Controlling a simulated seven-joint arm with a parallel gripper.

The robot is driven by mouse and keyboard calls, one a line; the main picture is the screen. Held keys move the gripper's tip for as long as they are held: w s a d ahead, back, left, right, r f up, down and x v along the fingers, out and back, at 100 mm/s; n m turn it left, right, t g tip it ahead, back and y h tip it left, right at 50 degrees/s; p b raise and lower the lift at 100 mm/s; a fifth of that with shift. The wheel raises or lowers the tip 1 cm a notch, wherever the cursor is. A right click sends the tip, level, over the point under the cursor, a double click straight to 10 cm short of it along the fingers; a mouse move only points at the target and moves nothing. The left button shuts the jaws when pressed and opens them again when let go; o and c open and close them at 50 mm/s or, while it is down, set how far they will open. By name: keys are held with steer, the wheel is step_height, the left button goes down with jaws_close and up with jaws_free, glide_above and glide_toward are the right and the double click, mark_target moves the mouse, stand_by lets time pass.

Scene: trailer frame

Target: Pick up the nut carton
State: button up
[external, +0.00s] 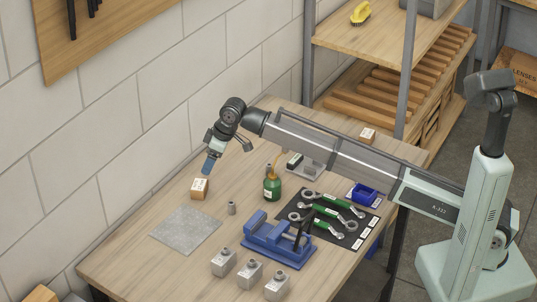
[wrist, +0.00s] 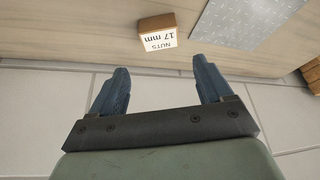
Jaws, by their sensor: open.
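The nut carton (external: 199,189) is a small brown box with a white label, standing on the wooden workbench near the wall. In the wrist view the carton (wrist: 157,32) shows its label "NUTS 17 mm" upside down. My gripper (external: 207,168) has blue fingers and is tilted, just above the carton in the external view. In the wrist view my gripper (wrist: 161,64) is open, with nothing between its fingers. The carton lies beyond the fingertips, roughly in line with the gap between them.
A grey metal plate (external: 186,231) lies just in front of the carton. A grey cylinder (external: 232,208), green bottle (external: 272,189), blue vise (external: 279,240) and wrenches on a black mat (external: 350,232) are to the right. Another small carton (external: 368,135) is farther back. The wall (external: 100,150) is close.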

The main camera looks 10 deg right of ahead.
steer(key=w+d+r+m+t, duration=0.1)
steer(key=w+d+m, duration=0.1)
steer(key=w+d, duration=0.9)
steer(key=w+d+r+m+t, duration=0.1)
steer(key=w+d+r+m, duration=0.1)
steer(key=w+d, duration=0.85)
steer(key=w+d+r+m+h, duration=0.1)
steer(key=w+d, duration=0.3)
steer(key=d, duration=0.7)
steer(key=w+d+m, duration=0.2)
steer(key=w+d, duration=0.1)
steer(key=d, duration=0.8)
steer(key=n+g+h, duration=0.3)
steer(key=n+g, duration=0.1)
steer(key=n, duration=1.7)
glide_above(365, 134)
step_height(365, 134, down, 2)
steer(key=shift+n, duration=0.3)
steer(key=shift+w+f, duration=0.1)
steer(key=shift+f, duration=6.9)
